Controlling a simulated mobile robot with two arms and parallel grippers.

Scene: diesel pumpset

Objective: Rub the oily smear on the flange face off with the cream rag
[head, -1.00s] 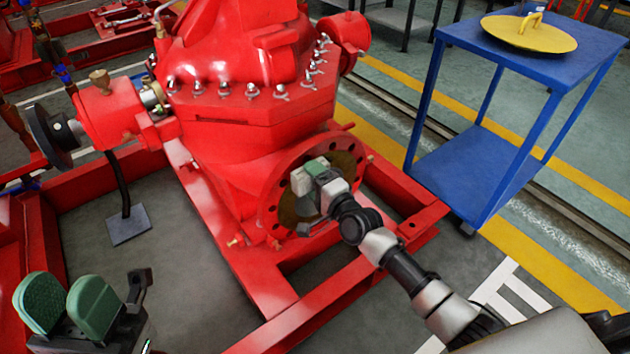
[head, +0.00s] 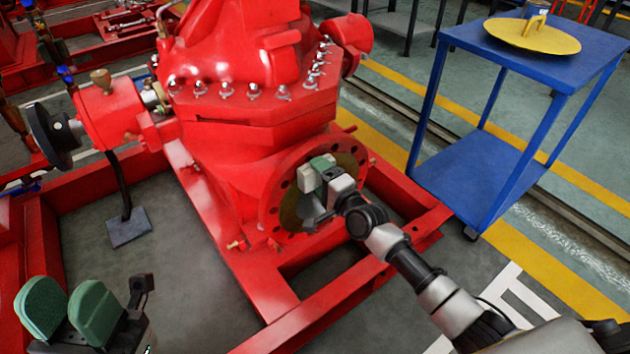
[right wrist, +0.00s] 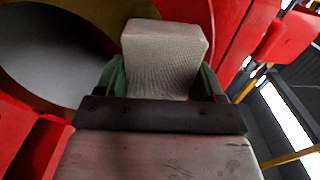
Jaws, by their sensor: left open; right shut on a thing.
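The flange (head: 275,206) is a red ring with bolt holes on the pump's front. An olive-brown band (head: 348,160) lies inside it around the bore; I cannot tell the oily smear apart from this band. My right gripper (head: 315,172) is in front of the flange, shut on the cream rag (head: 306,179), a pale folded block. In the right wrist view the rag (right wrist: 165,55) sits between the green fingers, with the olive band (right wrist: 90,18) and grey bore (right wrist: 45,60) behind. Contact with the face cannot be seen. My left gripper (head: 68,303) is open and empty at lower left.
The red pump body (head: 245,100) rises above the flange, and red frame beams (head: 310,311) run below it. A blue trolley (head: 480,180) with a yellow disc (head: 532,37) stands at the right. Grey floor is open between the beams.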

